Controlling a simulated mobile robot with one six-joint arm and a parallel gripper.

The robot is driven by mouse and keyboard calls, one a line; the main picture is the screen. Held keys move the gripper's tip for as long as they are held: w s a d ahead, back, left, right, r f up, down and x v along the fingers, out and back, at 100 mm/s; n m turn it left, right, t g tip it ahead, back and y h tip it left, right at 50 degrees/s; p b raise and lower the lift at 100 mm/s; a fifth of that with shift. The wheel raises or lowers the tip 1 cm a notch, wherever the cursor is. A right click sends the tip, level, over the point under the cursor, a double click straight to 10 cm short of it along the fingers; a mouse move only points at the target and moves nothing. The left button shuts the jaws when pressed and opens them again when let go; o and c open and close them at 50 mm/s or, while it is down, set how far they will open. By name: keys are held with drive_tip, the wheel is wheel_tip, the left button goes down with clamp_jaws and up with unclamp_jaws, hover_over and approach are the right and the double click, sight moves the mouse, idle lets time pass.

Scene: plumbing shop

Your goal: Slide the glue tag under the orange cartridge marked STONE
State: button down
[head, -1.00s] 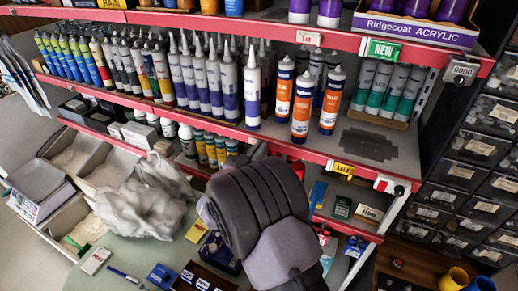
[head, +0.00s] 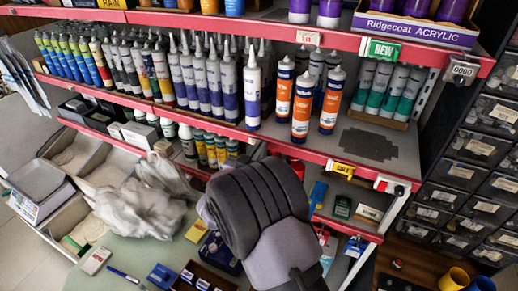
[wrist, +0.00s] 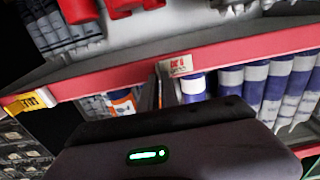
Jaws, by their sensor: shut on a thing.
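My gripper (wrist: 166,72) is shut on a small white tag with red print (wrist: 180,65), held against the red shelf edge in the wrist view, which looks upside down. Its print is too blurred to read, and I cannot tell whether it is seated in the strip. An orange-and-white cartridge (wrist: 122,101) shows beside the fingers, and a blue-and-white one (wrist: 193,86) on the other side. In the head view, orange cartridges (head: 302,108) stand near the front of the middle shelf; their words are not legible.
A yellow SALE tag (head: 343,168) and a white-and-red tag (head: 391,185) sit on the same red shelf edge (head: 270,140), to the right. Grey-blue cartridges (head: 252,90) stand left of the orange ones. A bench with boxes and a white bag (head: 140,208) lies below.

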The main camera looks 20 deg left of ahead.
drive_tip(key=d+b, duration=0.2)
drive_tip(key=d, duration=0.2)
drive_tip(key=d+b, duration=0.2)
drive_tip(key=d, duration=0.2)
drive_tip(key=s+d+b, duration=0.1)
drive_tip(key=d+b, duration=0.1)
drive_tip(key=d, duration=0.3)
drive_tip(key=c, duration=1.6)
unclamp_jaws()
drive_tip(key=shift+a, duration=0.1)
drive_tip(key=s+a, duration=0.1)
drive_tip(key=s, duration=1.6)
drive_tip(key=shift+s+a, duration=0.15)
drive_tip(key=shift+s, duration=0.1)
